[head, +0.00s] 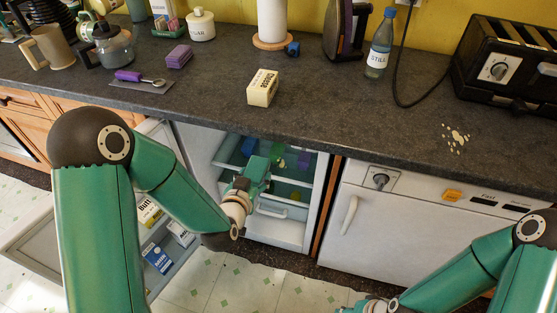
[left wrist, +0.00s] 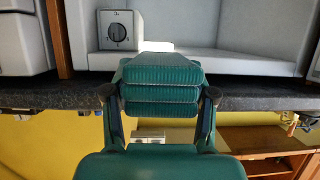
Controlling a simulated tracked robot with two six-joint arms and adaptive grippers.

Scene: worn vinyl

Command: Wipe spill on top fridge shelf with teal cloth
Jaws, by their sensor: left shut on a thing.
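The folded teal cloth (left wrist: 160,85), ribbed and in stacked layers, is held between the fingers of my left gripper (left wrist: 159,94). In the head view my left gripper (head: 257,174) reaches to the mouth of the open fridge (head: 290,229), and the cloth is hard to tell from the teal gripper there. On the fridge's top shelf are a blue item (head: 249,146), a green item (head: 277,152) and a purple item (head: 303,160). I cannot make out a spill on the shelf. My right gripper (head: 371,304) is partly cut off at the bottom edge; its jaws are unclear.
The fridge door stands open at left, with cartons (head: 157,257) in its racks. The dark counter (head: 330,110) overhangs the fridge, with a cream box (head: 262,87) near its edge. A white appliance (head: 400,228) stands right of the fridge.

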